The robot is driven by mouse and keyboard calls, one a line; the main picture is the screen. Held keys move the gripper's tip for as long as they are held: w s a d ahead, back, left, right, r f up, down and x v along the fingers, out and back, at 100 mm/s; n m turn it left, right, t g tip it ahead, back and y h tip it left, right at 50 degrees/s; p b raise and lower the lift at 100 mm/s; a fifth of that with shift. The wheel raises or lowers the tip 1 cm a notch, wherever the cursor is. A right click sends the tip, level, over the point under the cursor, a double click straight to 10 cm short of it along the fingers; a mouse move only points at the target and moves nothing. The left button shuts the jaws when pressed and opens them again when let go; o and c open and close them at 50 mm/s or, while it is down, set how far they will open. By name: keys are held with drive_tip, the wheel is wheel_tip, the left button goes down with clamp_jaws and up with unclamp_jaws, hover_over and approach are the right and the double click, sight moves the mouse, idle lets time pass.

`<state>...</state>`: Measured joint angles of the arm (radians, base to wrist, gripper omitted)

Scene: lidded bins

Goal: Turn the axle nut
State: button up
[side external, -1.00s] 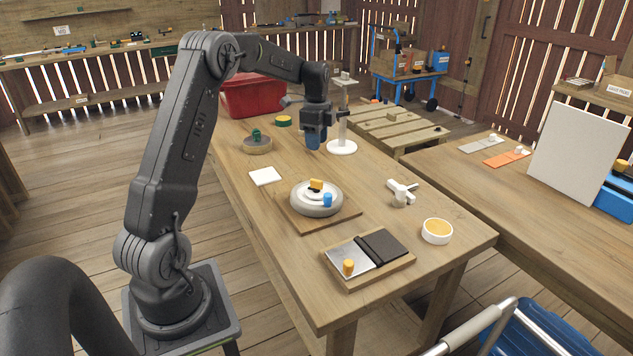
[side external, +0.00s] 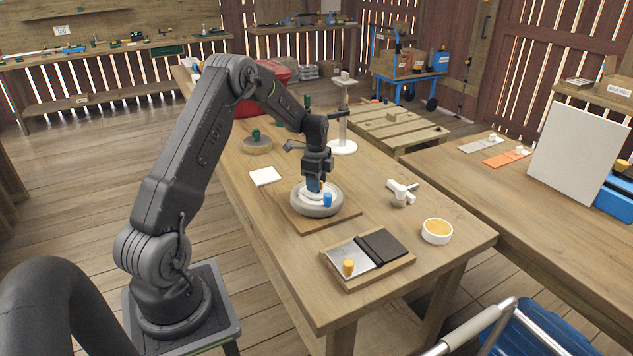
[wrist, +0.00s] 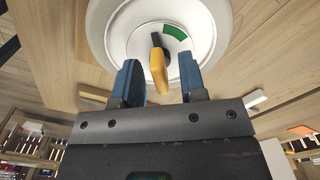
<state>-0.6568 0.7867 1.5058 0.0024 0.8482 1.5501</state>
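The wheel (side external: 318,210) lies flat on a square wooden board, and its pale hub fills the top of the wrist view (wrist: 105,25). The axle nut's orange handle (wrist: 159,70) sticks out from the dark centre of the hub, beside a green arc mark (wrist: 175,32). In the side view my gripper (side external: 315,187) hides most of the nut. My gripper is low over the hub with its blue fingers apart. In the wrist view, one finger stands on each side of the orange handle, with gaps between.
A tray with a metal plate, dark block and orange knob (side external: 348,267) lies nearer the table's front. A white bowl (side external: 437,231), a white three-armed part (side external: 402,192) and a white stand (side external: 342,146) are to the right. A white square (side external: 265,176) lies left.

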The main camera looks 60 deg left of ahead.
clamp_jaws()
idle(0.3)
drive_tip(key=shift+n, duration=0.4)
drive_tip(key=n, duration=0.3)
drive_tip(key=shift+n, duration=0.4)
drive_tip(key=n, duration=0.4)
drive_tip(key=shift+n, duration=0.3)
drive_tip(key=n, duration=1.2)
drive_tip(key=shift+n, duration=0.4)
